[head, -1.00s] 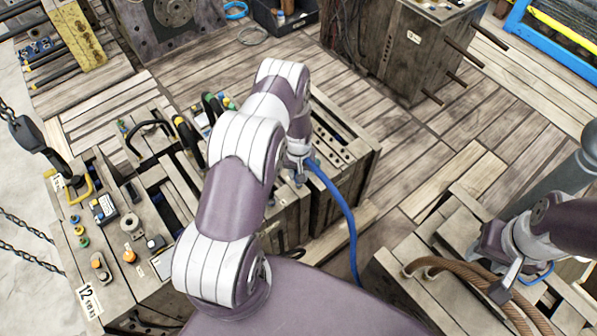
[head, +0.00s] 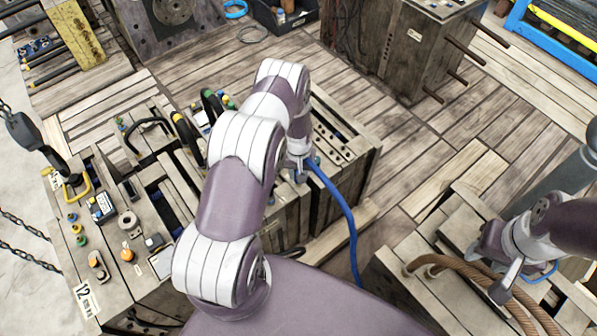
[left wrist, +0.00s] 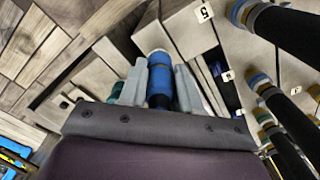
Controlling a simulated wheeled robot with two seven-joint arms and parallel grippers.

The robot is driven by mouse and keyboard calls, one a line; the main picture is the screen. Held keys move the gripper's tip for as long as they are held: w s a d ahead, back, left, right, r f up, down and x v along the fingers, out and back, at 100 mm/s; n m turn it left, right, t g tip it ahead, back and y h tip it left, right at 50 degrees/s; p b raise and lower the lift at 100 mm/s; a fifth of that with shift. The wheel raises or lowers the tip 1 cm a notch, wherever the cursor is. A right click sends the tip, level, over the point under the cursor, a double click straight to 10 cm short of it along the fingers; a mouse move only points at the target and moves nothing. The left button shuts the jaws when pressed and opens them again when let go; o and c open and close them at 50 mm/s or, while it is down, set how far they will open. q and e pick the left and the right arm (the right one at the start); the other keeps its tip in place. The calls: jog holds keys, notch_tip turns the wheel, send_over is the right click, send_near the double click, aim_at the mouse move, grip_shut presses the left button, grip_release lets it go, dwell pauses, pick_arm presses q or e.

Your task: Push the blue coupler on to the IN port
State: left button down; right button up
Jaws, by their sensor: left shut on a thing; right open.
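My left gripper (left wrist: 159,88) is shut on the blue coupler (left wrist: 159,75), with one grey finger on each side of it in the left wrist view. In the head view my left gripper (head: 298,170) is at the near right end of the wooden bench, partly hidden by my own arm. A blue hose (head: 342,205) hangs from it down to the right. I cannot make out the IN port or tell whether the coupler touches it. My right gripper (head: 522,278) is open at the right, beside brown hose.
A teal fitting (left wrist: 117,90) is close beside the left finger. Dark hoses with coloured collars (left wrist: 275,110) stand to the right in the wrist view. The wooden bench (head: 110,285) carries several knobs and handles. A brown hose (head: 450,264) lies on the right-hand crate.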

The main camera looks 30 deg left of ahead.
pick_arm(q)
jog(key=shift+f+b, duration=0.5)
jog(key=shift+b, duration=0.05)
dwell(0.9)
jog(key=c, duration=0.7)
grip_release()
